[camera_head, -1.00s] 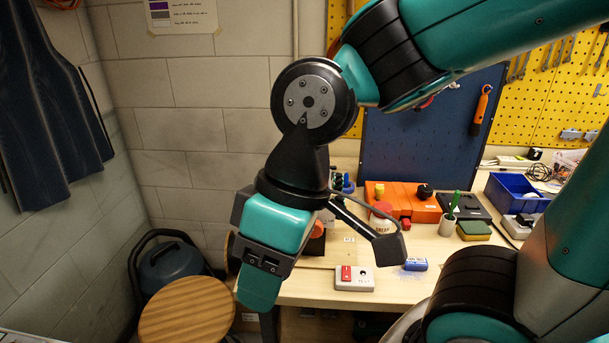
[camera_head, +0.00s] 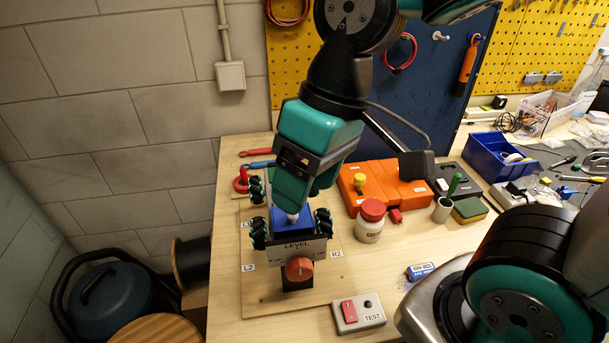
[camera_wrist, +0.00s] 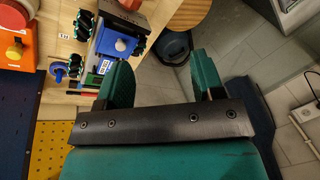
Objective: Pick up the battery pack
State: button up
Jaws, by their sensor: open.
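A blue box (camera_head: 292,219) with a pale knob on top sits in a small wheeled device (camera_head: 258,228) on the bench. It looks like the battery pack, though I cannot read its label. In the wrist view the blue box (camera_wrist: 117,42) shows its pale knob and a labelled side. My gripper (camera_head: 304,200) is open, pointing down just above and beside the box, and partly hides it in the head view. In the wrist view my gripper (camera_wrist: 160,68) has its fingers apart with nothing between them; the box lies beyond the left finger.
An orange knob (camera_head: 299,269) is on the device's front. A white jar with a red lid (camera_head: 370,221) and an orange case (camera_head: 392,184) stand to the right. A small blue-and-white block (camera_head: 420,271) and a test box with a red switch (camera_head: 358,312) lie nearer.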

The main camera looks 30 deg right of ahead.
jog(key=w+d+r+m+h+p, duration=0.1)
jog(key=w+d+m+h, duration=0.25)
jog(key=w+m, duration=0.9)
jog(key=w+f+n+p, duration=0.1)
jog(key=f, duration=0.2)
jog(key=w+f+n, duration=0.1)
jog(key=f, duration=0.3)
jog(key=w+d+f+n+p, duration=0.1)
jog(key=f, duration=0.2)
jog(key=shift+w+f+n+p, duration=0.15)
jog(key=shift+f+n+p, duration=0.15)
jog(key=shift+f, duration=0.1)
jog(key=shift+a+f+p, duration=0.15)
jog(key=shift+f+p, duration=0.95)
jog(key=shift+f, duration=1.8)
jog(key=c, duration=1)
